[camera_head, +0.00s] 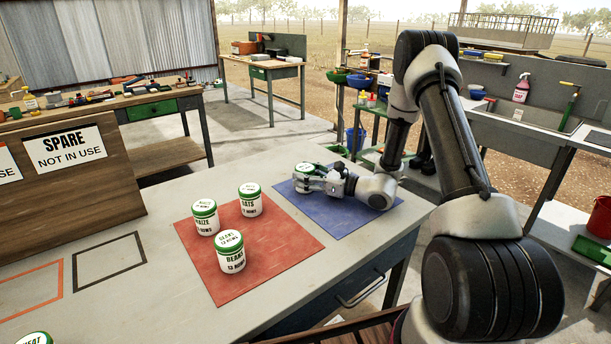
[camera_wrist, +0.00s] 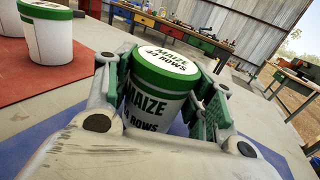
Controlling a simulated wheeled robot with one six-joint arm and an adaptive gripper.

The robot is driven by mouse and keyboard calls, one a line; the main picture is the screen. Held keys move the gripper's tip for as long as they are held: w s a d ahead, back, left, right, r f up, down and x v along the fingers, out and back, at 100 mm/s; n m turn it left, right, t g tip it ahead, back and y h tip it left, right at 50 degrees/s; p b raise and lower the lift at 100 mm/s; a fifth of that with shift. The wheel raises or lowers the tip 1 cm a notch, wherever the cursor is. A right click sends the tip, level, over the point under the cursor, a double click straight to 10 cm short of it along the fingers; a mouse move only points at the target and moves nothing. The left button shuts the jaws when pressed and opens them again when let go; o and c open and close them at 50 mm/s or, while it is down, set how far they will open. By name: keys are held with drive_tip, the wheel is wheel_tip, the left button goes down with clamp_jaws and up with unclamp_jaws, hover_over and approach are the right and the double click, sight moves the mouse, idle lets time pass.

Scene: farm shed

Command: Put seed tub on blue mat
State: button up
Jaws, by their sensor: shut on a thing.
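A white seed tub with a green lid (camera_head: 306,170) is between the fingers of my gripper (camera_head: 318,180) at the left part of the blue mat (camera_head: 345,215). In the wrist view this tub (camera_wrist: 152,103) reads "MAIZE 44 ROWS", and my gripper (camera_wrist: 160,108) is shut on its sides. The tub is upright; whether its base touches the mat is hidden. On the red mat (camera_head: 265,262) stand three similar tubs: one marked maize (camera_head: 205,218), one that seems to read oats (camera_head: 249,200), and one marked beans (camera_head: 230,253).
Another tub (camera_head: 36,338), partly cut off, is at the bottom left. Black and orange outlines (camera_head: 110,262) mark the bench top. A wooden panel with a "SPARE NOT IN USE" sign (camera_head: 66,145) stands at the left. The blue mat's right part is beneath my arm.

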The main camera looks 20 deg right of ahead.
drive_tip(key=o, duration=1.1)
drive_tip(key=shift+f, duration=0.1)
drive_tip(key=shift+r, duration=0.2)
drive_tip(key=v, duration=1.2)
drive_tip(key=s+a+r+n+g+h, duration=0.1)
drive_tip(key=s+a+r+n+g, duration=0.3)
drive_tip(key=s+r+n+g, duration=0.4)
drive_tip(key=s+a+r+n+g+h, duration=0.1)
drive_tip(key=s+a+r+n+g, duration=0.2)
drive_tip(key=s+r+n, duration=0.5)
drive_tip(key=s+d+r+n+t+h, duration=0.1)
drive_tip(key=s+d+r+n+h, duration=0.1)
drive_tip(key=s+d+n+h, duration=0.1)
drive_tip(key=s+d+r+n+t+h, duration=0.1)
drive_tip(key=s+d+r+n+h, duration=0.1)
drive_tip(key=s+d+h, duration=0.3)
drive_tip(key=s+d+r+n+t+h, duration=0.1)
drive_tip(key=s+d+r+n+h, duration=0.1)
drive_tip(key=s+d+n+h, duration=0.1)
drive_tip(key=shift+s+d+n+t+h, duration=0.15)
drive_tip(key=shift+s+d+n, duration=0.15)
drive_tip(key=shift+s, duration=0.25)
drive_tip(key=shift+s+d+n+t+h, duration=0.1)
drive_tip(key=shift+s+d+n, duration=0.2)
drive_tip(key=shift+s, duration=0.25)
drive_tip(key=shift+s+d+n+t+h, duration=0.2)
drive_tip(key=shift+s+n, duration=0.2)
drive_tip(key=shift+s, duration=0.15)
